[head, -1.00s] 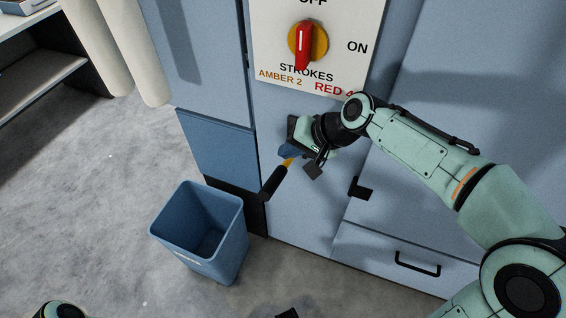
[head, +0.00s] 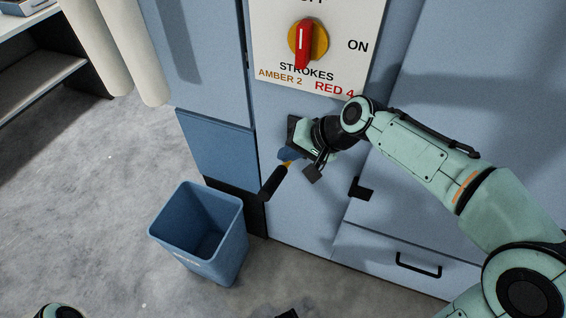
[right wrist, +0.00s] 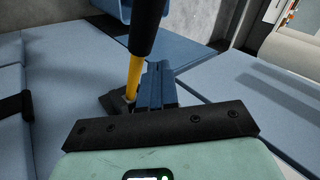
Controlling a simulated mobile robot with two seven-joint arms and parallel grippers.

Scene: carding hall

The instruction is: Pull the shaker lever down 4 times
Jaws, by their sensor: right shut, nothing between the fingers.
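The shaker lever has a black grip (head: 273,182) and a short yellow shaft (head: 286,164), and slants out and down from the blue cabinet front. In the right wrist view its grip (right wrist: 146,25) and yellow shaft (right wrist: 134,75) rise just left of the fingers. My right gripper (head: 288,154) is shut with nothing between its fingers. Its blue fingers (right wrist: 157,84) lie beside the shaft near its base; whether they touch it I cannot tell. The lever's mount is partly hidden by the gripper. My left gripper cannot be made out.
A white panel (head: 347,20) above carries a red and yellow knob (head: 305,42) and the words STROKES, AMBER 2, RED 4. An open blue bin (head: 228,255) stands on the floor below left. Black handles (head: 418,265) stick out of the cabinet at right.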

